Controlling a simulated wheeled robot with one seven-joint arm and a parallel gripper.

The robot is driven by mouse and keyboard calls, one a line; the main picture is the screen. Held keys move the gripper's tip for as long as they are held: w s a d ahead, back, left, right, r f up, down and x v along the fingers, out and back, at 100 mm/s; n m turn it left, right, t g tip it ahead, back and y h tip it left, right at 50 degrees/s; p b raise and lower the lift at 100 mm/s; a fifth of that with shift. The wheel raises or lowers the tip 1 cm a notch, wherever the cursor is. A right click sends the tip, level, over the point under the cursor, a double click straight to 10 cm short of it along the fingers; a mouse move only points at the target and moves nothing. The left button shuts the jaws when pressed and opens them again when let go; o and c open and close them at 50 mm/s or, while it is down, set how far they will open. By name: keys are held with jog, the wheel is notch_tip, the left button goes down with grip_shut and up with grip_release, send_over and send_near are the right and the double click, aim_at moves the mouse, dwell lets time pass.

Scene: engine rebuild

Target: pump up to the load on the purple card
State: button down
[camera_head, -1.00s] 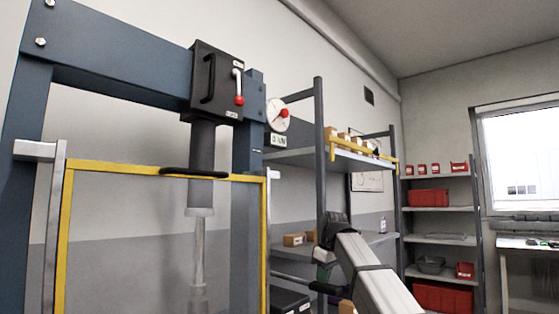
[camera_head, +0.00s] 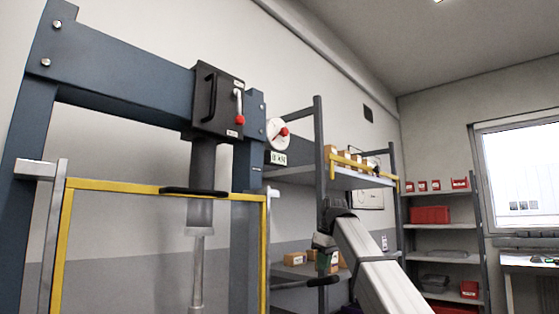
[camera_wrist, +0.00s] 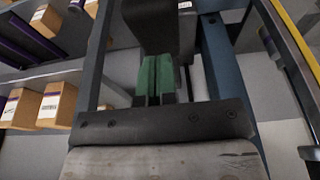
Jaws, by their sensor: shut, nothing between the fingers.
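The blue press frame (camera_head: 115,62) stands at the left with a black valve box (camera_head: 218,100) and a red-knobbed lever (camera_head: 239,119). The ram (camera_head: 201,165) hangs below it. A round white gauge (camera_head: 277,131) with a red mark sits to the right, above a small readout (camera_head: 277,158) too small to read surely. The dark-gripped pump handle (camera_head: 322,281) sticks out low at the right. My gripper (camera_head: 326,264) points down just above the handle; contact is unclear. Its green fingers (camera_wrist: 158,82) are shut and empty in the wrist view. I cannot make out a purple card.
A yellow-framed guard (camera_head: 150,187) stands before the press. A grey rack (camera_head: 345,178) with several cardboard boxes is behind my arm. The wrist view shows boxes (camera_wrist: 57,104) at the left. Red bins (camera_head: 430,214) stand on far shelves. A window (camera_head: 521,170) is at right.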

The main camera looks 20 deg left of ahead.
dwell(0.3)
jog(key=shift+d+x, duration=0.25)
jog(key=shift+x, duration=0.8)
jog(key=shift+s+f, duration=0.1)
jog(key=shift+f, duration=0.05)
jog(key=shift+s+d+f+x, duration=0.55)
jog(key=shift+d+x, duration=1.05)
jog(key=shift+x, duration=5.6)
jog(key=a+v, duration=0.1)
jog(key=v, duration=0.4)
jog(key=w+a+v, duration=0.1)
jog(key=v, duration=0.5)
jog(key=a+r+v, duration=0.1)
jog(key=v, duration=0.5)
jog(key=shift+w+a, duration=0.15)
jog(key=shift+a, duration=0.25)
jog(key=shift+f, duration=0.1)
